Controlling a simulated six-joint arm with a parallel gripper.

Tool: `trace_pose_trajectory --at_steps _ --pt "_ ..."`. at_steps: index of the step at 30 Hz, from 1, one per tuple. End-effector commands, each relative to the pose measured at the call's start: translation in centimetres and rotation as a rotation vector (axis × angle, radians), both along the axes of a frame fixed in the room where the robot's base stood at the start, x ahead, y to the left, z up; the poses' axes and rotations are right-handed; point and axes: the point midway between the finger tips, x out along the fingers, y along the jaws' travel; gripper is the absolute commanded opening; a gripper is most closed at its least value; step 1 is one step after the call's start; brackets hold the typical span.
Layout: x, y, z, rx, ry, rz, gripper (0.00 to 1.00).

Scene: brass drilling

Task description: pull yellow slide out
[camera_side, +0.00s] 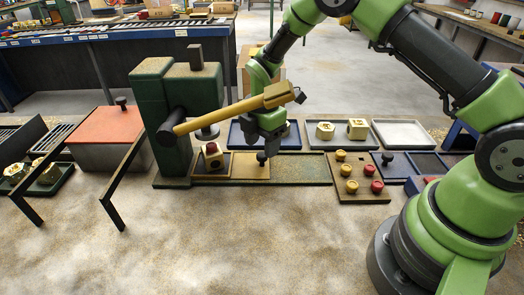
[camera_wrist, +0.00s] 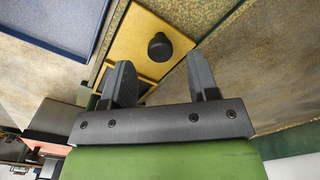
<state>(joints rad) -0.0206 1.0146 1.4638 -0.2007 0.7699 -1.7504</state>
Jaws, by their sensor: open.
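The yellow slide (camera_side: 247,171) is a flat plate with a dark round knob (camera_side: 262,158), lying in a green track. The track's bare part (camera_side: 305,170) extends to the right. My gripper (camera_side: 270,143) is open and points down just above the knob. In the wrist view the yellow slide (camera_wrist: 138,36) and its black knob (camera_wrist: 160,46) lie beyond the fingertips of my gripper (camera_wrist: 160,72), in line with the gap. The knob looks ungripped. A brass block with a red top (camera_side: 212,157) sits at the slide's left end, under the drill.
The green drill press (camera_side: 150,100) stands left, its yellow lever (camera_side: 235,108) passing close to my wrist. A blue-rimmed tray (camera_side: 238,135) and another tray with brass parts (camera_side: 340,131) lie behind. A board of red and yellow buttons (camera_side: 358,184) is right of the track. The front floor is clear.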

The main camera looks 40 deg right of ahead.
Motion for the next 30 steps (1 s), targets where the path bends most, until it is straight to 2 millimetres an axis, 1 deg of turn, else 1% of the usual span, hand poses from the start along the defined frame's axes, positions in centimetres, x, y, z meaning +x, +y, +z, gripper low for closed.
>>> trace_pose_trajectory --at_steps 1,6,10,16,17,18,20,21,23,24,28,30 --pt "-0.1 0.0 -0.9 0.000 0.003 0.000 0.54" --pt "0.0 0.0 -2.5 0.000 -0.001 0.000 0.54" --pt "0.0 0.0 -2.9 0.000 -0.001 -0.001 0.54" --pt "0.0 0.0 -2.9 0.000 -0.002 -0.001 0.54" --pt "0.0 0.0 -2.9 0.000 -0.002 -0.001 0.50" --pt "0.0 0.0 -2.9 0.000 -0.002 -0.001 0.41" --pt "0.0 0.0 -2.9 0.000 -0.002 -0.001 0.27" --pt "0.0 0.0 -2.9 0.000 -0.002 -0.001 0.18" --pt "0.0 0.0 -2.9 0.000 -0.002 -0.001 0.04" --pt "0.0 0.0 -2.9 0.000 -0.002 -0.001 0.00" --pt "-0.1 -0.1 -2.9 0.000 -0.002 -0.001 0.00" --pt "-0.4 -0.6 -2.9 0.000 -0.001 -0.002 0.00"
